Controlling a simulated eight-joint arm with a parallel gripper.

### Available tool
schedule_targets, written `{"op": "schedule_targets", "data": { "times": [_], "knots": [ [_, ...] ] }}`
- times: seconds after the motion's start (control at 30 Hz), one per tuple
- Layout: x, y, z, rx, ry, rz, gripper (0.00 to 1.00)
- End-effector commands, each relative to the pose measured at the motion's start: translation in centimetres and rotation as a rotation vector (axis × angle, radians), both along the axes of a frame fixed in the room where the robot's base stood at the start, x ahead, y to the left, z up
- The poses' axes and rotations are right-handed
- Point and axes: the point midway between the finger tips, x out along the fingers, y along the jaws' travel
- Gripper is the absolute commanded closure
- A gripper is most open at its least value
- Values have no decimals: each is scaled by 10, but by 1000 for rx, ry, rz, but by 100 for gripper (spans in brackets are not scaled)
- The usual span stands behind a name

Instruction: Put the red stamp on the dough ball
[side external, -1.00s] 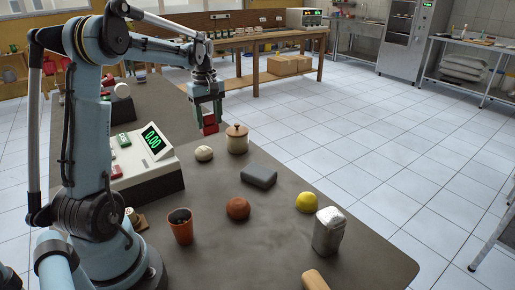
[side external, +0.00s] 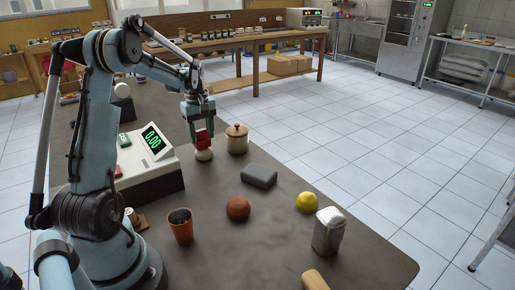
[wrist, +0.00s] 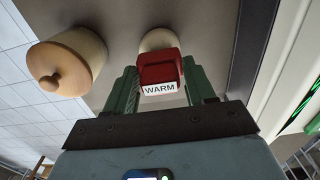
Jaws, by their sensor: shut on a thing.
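My gripper (side external: 202,133) is shut on the red stamp (side external: 203,143), which has a white label reading "WARM" in the wrist view (wrist: 160,72). The pale dough ball (side external: 204,155) sits on the dark counter directly below the stamp. In the wrist view the dough ball (wrist: 158,40) is partly hidden behind the stamp. The stamp's lower end is at the top of the ball; I cannot tell whether it touches or hovers just above.
A lidded jar (side external: 237,142) stands close to the right of the dough ball. The scale (side external: 146,160) with a green display is at the left. A grey block (side external: 259,176), brown ball (side external: 238,208), yellow ball (side external: 307,202), terracotta cup (side external: 180,228) and wrapped packet (side external: 328,232) stand nearer.

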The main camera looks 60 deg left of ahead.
Motion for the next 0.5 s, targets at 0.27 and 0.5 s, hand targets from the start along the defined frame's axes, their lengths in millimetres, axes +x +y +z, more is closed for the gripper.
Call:
{"op": "schedule_targets", "data": {
  "times": [0.27,0.5],
  "knots": [
    [0,0,-3,0,0,0,23],
    [0,0,-3,0,0,0,20]
  ]
}}
